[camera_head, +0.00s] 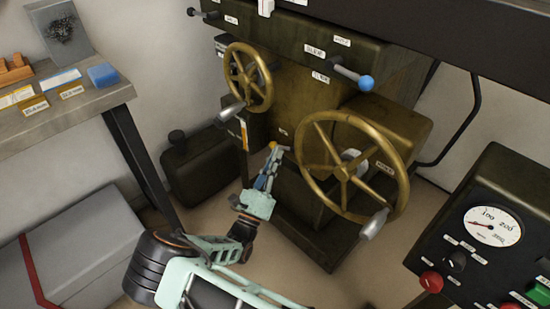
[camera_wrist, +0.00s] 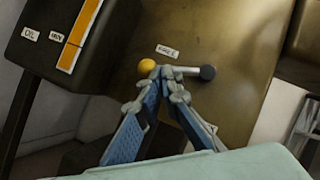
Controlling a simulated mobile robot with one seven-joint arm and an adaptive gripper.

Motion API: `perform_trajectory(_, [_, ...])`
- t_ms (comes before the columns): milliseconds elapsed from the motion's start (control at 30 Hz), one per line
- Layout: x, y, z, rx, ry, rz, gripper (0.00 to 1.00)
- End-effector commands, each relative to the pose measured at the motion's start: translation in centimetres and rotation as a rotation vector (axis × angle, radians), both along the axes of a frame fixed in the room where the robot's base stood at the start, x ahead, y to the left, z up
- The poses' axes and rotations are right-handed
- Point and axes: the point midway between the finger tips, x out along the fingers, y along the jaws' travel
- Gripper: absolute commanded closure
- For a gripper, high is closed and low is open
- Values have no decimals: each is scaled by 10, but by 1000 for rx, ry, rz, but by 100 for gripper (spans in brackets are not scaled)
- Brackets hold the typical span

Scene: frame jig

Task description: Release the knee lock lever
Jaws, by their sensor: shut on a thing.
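The knee lock lever is a short horizontal rod with a yellow ball knob (camera_wrist: 147,66) at its left end and a dark pivot (camera_wrist: 208,73) at its right end. It sits on the olive-brown machine column, below a small white label (camera_wrist: 167,51). My gripper (camera_wrist: 165,74) is shut on the lever between knob and pivot, its fingertips covering part of the rod. In the head view my gripper (camera_head: 271,160) reaches low on the machine, with the yellow knob (camera_head: 272,146) just above its fingertips.
A large brass handwheel (camera_head: 343,172) stands right of my gripper and a smaller one (camera_head: 248,77) above left. A blue-knobbed lever (camera_head: 366,83) juts out higher up. A gauge panel (camera_head: 490,225) is at right, a workbench (camera_head: 75,105) at left. An oil box (camera_wrist: 70,40) is close by.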

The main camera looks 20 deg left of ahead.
Motion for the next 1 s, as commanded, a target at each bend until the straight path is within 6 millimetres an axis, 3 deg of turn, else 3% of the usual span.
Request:
perform_trajectory(533, [3, 2, -2, -1, 5, 6, 100])
perform_trajectory(667, [2, -3, -15, -2, 6, 2, 100])
perform_trajectory(833, [-2, -16, -46, -2, 2, -10, 100])
perform_trajectory(1000, [-38, -1, -58, 0, 0, -4, 100])
